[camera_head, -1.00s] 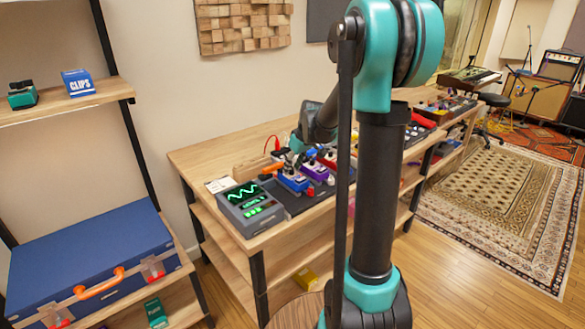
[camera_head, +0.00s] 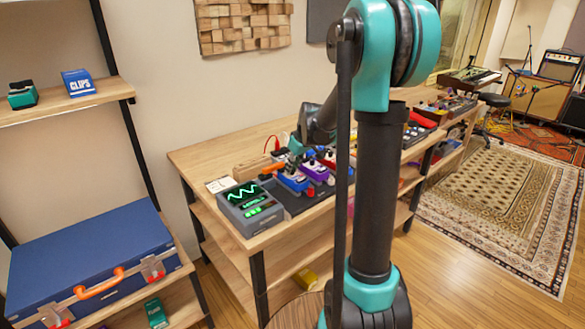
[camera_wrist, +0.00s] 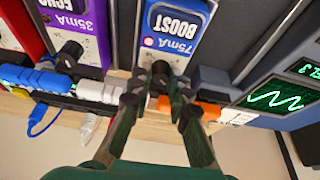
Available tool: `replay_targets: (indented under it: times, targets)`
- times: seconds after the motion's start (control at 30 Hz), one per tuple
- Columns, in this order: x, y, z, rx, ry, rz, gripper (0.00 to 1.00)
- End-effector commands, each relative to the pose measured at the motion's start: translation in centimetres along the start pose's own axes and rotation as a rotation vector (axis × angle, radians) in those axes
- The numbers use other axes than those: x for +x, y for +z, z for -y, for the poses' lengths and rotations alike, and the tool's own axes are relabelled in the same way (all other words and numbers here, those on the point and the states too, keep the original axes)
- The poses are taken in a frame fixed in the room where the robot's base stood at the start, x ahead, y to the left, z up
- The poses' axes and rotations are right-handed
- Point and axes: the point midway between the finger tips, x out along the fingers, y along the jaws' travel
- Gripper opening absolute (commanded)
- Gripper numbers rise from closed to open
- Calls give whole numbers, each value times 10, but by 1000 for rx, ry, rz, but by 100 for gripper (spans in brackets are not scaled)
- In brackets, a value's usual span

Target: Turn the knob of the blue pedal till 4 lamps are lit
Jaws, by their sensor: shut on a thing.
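The blue BOOST pedal (camera_wrist: 175,32) fills the upper middle of the wrist view, upside down. It also shows in the head view (camera_head: 293,181) beside the dark screen unit. Its black knob (camera_wrist: 160,68) sits at the pedal's lower edge. My gripper (camera_wrist: 160,84) is shut on this knob, with one finger on each side. The screen unit (camera_head: 236,210) shows a green wave and green marks below it. In the wrist view, its cut-off green text (camera_wrist: 307,69) seems to end in 3. The lit lamps are too small to count.
A purple ECHO pedal (camera_wrist: 80,20) and a red pedal (camera_wrist: 18,25) stand beside the blue one. Blue, white and orange plugs (camera_wrist: 205,107) lie close around my fingers. The wooden bench (camera_head: 205,158) has bare space at its back left.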

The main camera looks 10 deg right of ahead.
Motion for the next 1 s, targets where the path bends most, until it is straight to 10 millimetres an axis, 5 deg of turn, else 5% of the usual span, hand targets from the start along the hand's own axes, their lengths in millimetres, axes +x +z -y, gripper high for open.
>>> replay_targets:
  times: [1.0]
  targets:
    - [0,-1,3,461,191,-1,0]
